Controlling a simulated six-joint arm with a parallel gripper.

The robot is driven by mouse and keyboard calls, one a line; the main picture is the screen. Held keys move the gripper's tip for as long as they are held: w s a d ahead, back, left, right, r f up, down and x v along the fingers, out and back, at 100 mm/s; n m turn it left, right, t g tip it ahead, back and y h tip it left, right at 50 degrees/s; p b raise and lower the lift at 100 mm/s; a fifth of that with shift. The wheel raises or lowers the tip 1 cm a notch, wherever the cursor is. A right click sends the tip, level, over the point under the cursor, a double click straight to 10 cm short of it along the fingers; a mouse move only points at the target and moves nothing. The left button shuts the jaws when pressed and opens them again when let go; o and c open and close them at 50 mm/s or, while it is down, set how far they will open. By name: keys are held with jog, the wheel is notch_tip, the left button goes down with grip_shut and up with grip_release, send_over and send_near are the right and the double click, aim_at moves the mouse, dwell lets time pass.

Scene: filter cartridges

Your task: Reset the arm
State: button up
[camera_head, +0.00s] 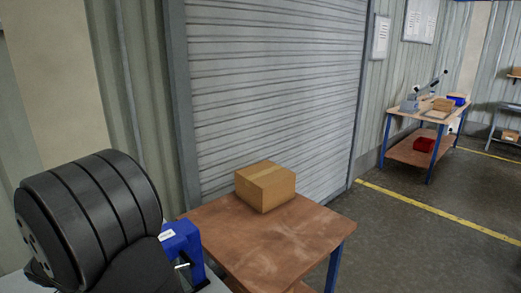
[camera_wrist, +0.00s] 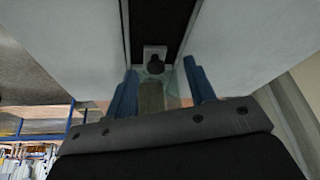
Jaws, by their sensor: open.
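My gripper (camera_wrist: 161,82) shows in the wrist view, its two blue fingers spread apart with a gap between them. It is open, and I see nothing held between the fingers. Beyond the fingers are pale flat panels, a dark strip and a small metal bracket with a dark round knob (camera_wrist: 155,65). I cannot tell what these belong to. My gripper cannot be made out in the head view. No filter cartridge can be made out in either view.
In the head view, a cardboard box (camera_head: 265,187) sits on a wooden table (camera_head: 290,245) before a roller shutter (camera_head: 270,90). A blue part with a white label (camera_head: 182,243) stands left of the table. A farther workbench (camera_head: 405,118) holds several items. Open floor lies to the right.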

jog(key=s+a+r+n, duration=0.1)
jog(key=r+n, duration=0.4)
jog(key=s+a+r+n+g+h, duration=0.1)
jog(key=a+r+n, duration=0.1)
jog(key=r+n, duration=0.4)
jog(key=shift+s+a+r, duration=0.2)
jog(key=shift+s+a, duration=0.05)
jog(key=shift+a, duration=0.05)
dwell(0.7)
jog(key=shift+n, duration=0.3)
